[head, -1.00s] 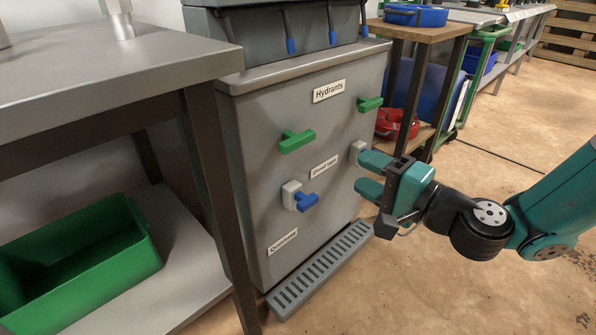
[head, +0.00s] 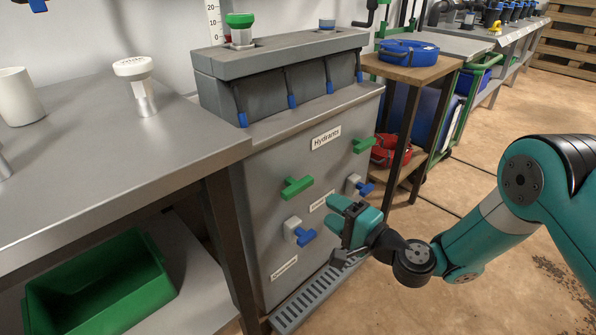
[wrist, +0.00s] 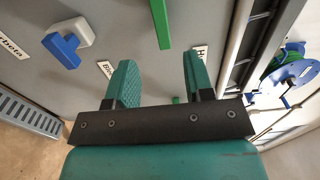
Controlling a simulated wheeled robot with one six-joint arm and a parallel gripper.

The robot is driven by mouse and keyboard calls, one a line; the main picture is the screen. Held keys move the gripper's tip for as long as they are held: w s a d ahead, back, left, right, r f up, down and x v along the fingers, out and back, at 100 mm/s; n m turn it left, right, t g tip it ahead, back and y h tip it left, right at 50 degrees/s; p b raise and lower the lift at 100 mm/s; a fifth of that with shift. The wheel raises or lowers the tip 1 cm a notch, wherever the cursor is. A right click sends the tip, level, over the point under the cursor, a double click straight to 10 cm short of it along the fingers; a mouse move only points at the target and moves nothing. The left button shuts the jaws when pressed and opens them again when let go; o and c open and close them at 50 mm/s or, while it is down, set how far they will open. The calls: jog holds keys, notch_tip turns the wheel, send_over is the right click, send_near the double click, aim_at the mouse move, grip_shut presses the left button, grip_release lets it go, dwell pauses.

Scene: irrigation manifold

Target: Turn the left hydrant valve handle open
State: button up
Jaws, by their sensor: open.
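The left hydrant valve handle (head: 297,187) is a green T-shaped bar on the grey cabinet front, below and left of the "Hydrants" label (head: 326,138). It lies nearly level, tilted up to the right. In the wrist view the handle (wrist: 161,22) shows as a green bar at the top, beyond the fingers. My gripper (head: 336,212) is open and empty, lower and to the right of the handle, apart from it. In the wrist view the two teal fingers (wrist: 158,78) stand apart with no handle gripped between them.
The right green handle (head: 363,145) sits higher right. Blue-and-white taps are lower left (head: 299,231) and right (head: 359,185), near my gripper. A steel table (head: 90,150) stands left, a drain grate (head: 318,290) below. Floor at right is open.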

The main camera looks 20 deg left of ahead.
aim_at(301, 190)
jog(key=b+x, duration=0.1)
jog(key=x, duration=1)
jog(key=shift+a+b, duration=0.15)
jog(key=shift+b, duration=0.15)
grip_shut()
